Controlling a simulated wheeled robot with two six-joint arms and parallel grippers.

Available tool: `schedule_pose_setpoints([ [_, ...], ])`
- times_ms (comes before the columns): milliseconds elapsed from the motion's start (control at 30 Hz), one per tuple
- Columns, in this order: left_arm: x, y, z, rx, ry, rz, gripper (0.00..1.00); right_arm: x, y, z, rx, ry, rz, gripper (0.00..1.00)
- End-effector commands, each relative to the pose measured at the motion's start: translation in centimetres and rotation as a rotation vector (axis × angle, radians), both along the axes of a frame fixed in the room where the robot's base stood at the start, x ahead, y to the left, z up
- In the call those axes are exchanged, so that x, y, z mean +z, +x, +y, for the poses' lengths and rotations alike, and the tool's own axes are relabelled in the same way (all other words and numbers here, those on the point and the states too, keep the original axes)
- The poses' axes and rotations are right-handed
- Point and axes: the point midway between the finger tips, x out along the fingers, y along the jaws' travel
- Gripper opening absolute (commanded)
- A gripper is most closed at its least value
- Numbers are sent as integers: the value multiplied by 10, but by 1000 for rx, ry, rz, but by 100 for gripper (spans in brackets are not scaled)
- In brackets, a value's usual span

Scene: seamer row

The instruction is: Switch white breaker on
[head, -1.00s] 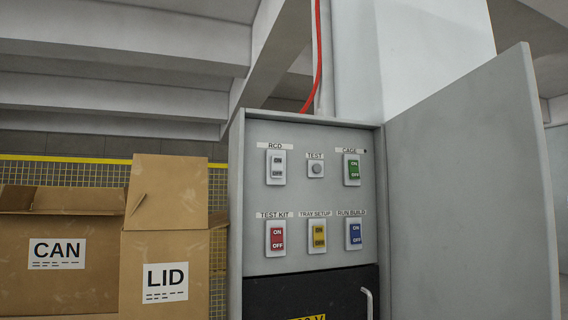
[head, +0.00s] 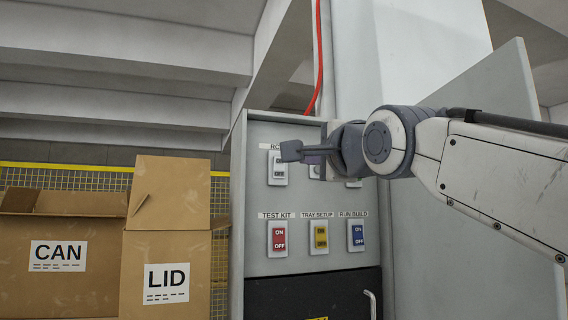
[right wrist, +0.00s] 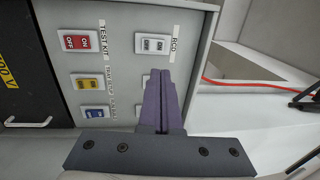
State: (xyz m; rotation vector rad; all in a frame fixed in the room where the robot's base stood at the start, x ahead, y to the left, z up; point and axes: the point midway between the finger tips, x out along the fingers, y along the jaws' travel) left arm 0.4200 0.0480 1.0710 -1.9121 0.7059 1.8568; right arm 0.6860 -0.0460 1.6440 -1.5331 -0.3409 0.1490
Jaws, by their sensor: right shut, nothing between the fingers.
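The white breaker (head: 278,171), under the RCD label, sits at the top left of the grey panel, with ON and OFF marked on it. It also shows in the right wrist view (right wrist: 152,44), upper middle. My right gripper (head: 291,151) is shut and empty in front of the panel's top row. Its tips overlap the upper right edge of the white breaker in the head view. In the right wrist view the closed fingers (right wrist: 160,80) point toward the panel just below the white breaker; I cannot tell whether they touch it. The gripper hides most of TEST and CAGE. My left gripper is not in view.
Red (head: 279,239), yellow (head: 319,237) and blue (head: 356,235) breakers form the lower row. The open cabinet door (head: 470,240) stands to the right, behind my right arm. Cardboard boxes marked CAN (head: 60,280) and LID (head: 165,255) stand at left.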

Motion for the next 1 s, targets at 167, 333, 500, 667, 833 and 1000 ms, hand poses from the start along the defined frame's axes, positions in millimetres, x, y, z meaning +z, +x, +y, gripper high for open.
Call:
schedule_pose_setpoints([
  [167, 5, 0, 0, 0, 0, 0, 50, 2, 8, 3, 1, -2, 3, 0],
  [333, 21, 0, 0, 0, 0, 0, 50, 7, 33, 11, 0, -4, 5, 0],
  [500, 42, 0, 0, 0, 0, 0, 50, 13, 69, 22, 0, -5, 6, 0],
  [667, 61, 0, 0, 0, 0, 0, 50, 16, 100, 33, 1, -4, 5, 0],
  [833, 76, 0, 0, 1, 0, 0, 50, 18, 121, 40, 1, -4, 4, 0],
  [1000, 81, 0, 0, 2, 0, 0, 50, 17, 131, 43, 1, -4, 1, 0],
])
